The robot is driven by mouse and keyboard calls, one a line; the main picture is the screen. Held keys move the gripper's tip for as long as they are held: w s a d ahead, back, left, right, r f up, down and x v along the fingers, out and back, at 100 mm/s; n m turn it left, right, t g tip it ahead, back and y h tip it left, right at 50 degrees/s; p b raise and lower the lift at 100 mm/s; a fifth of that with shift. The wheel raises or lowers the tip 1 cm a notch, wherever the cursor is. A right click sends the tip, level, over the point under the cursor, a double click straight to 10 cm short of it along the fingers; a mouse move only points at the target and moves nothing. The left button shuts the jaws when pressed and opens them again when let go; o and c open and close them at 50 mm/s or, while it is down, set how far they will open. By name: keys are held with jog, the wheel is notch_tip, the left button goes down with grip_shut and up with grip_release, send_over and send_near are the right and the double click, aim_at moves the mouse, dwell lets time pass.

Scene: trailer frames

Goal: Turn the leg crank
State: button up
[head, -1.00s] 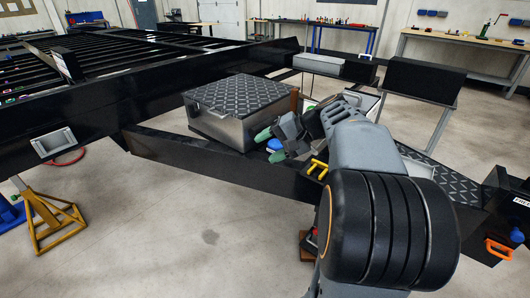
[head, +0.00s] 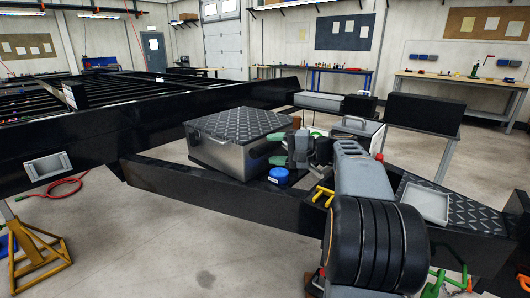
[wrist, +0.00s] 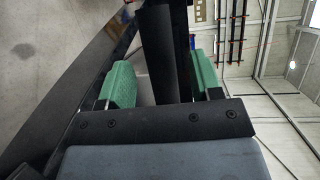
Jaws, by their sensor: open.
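I cannot make out the leg crank for certain in either view. My gripper (head: 277,148) is open, its two green finger pads pointing left beside the silver box with a black tread-plate lid (head: 237,128). In the head view it appears above and behind a round blue cap (head: 279,174); whether it touches the box is unclear. In the wrist view the green pads of my gripper (wrist: 162,78) stand apart. A dark bar (wrist: 160,45) shows between or beyond them; its distance is unclear.
The black trailer frame (head: 200,183) runs across the view. Yellow fittings (head: 322,195) sit on its tongue near my arm. A grey tray (head: 427,203) lies on tread plate at right. A yellow stand (head: 38,248) is at lower left.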

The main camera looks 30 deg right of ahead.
aim_at(270, 149)
jog(key=shift+x, duration=1.7)
grip_shut()
